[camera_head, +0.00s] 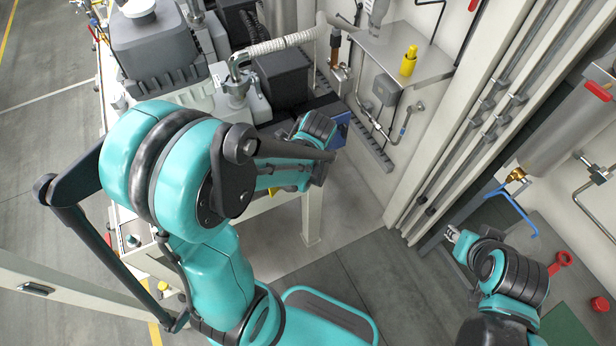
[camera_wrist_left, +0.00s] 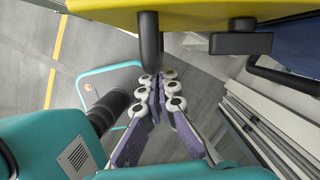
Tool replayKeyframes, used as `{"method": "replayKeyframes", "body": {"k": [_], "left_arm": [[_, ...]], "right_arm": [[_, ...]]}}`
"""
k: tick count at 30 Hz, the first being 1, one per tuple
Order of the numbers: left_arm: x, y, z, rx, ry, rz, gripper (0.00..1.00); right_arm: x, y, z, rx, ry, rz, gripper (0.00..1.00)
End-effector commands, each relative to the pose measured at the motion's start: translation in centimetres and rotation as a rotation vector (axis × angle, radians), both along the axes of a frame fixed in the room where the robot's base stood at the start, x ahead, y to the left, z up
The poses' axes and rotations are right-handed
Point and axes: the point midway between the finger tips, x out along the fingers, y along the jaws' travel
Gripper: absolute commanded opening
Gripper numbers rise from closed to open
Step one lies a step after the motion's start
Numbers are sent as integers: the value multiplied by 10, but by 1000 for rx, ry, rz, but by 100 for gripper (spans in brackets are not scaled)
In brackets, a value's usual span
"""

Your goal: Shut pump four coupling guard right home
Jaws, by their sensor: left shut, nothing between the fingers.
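A yellow panel, seemingly the coupling guard (camera_wrist_left: 190,15), spans the top of the left wrist view. A dark rounded bar (camera_wrist_left: 150,45) hangs from its lower edge, and a black bracket-like part (camera_wrist_left: 240,42) sits to the right. My left gripper (camera_wrist_left: 159,80) is shut and empty just below the bar; I cannot tell whether they touch. In the head view my left arm hides most of the guard; only a small yellow patch (camera_head: 276,188) shows beneath it. My right gripper (camera_head: 452,234) is low at the right, away from the pump; its finger opening is unclear.
A dark pump block (camera_head: 282,76) and a ribbed white hose (camera_head: 285,42) stand behind my left arm. A blue part (camera_head: 342,130) is close by my left wrist. A pale post (camera_head: 311,218) stands below. Pipes and a cabinet edge (camera_head: 440,130) line the right.

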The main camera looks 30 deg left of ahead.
Motion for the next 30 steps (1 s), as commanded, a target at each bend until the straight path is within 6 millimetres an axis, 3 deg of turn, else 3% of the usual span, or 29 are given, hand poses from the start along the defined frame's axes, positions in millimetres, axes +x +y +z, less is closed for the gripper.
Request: {"method": "replayKeyframes", "body": {"k": [8,18,30], "left_arm": [[-7,30,0,-1,0,-223,0],[-6,54,0,-1,0,-219,0],[-5,60,0,-1,1,-218,0]], "right_arm": [[0,0,-3,0,0,0,32],[0,0,-5,0,0,0,32],[0,0,-5,0,0,0,32]]}}
